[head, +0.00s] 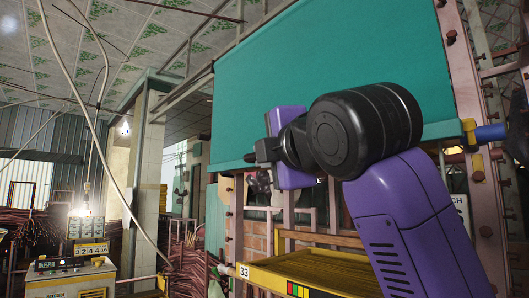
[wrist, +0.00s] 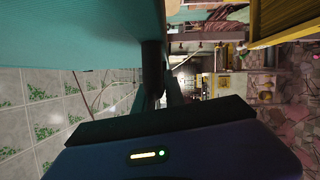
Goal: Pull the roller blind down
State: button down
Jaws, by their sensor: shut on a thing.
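The roller blind (head: 300,65) is a teal sheet hanging in front of a metal frame, with its lower edge just behind my gripper in the head view. It also fills the upper left of the wrist view (wrist: 70,30). My gripper (head: 250,158) is at the blind's lower edge, its black fingers pointing left in the head view. In the wrist view the dark fingers (wrist: 163,85) are close together beside the teal edge, shut on the blind. The exact contact is dark and partly hidden. My arm covers part of the lower edge.
A yellow tray (head: 262,275) marked 33 sits below the blind. A rusty post (head: 473,120) stands at the right, with a blue-ended bar (head: 490,132) near it. A control box (head: 75,278) is at the far left. Open space lies left of the blind.

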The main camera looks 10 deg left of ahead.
jog(key=c, duration=1.4)
grip_release()
jog(key=b+v, duration=0.1)
jog(key=v, duration=0.7)
jog(key=shift+b, duration=0.3)
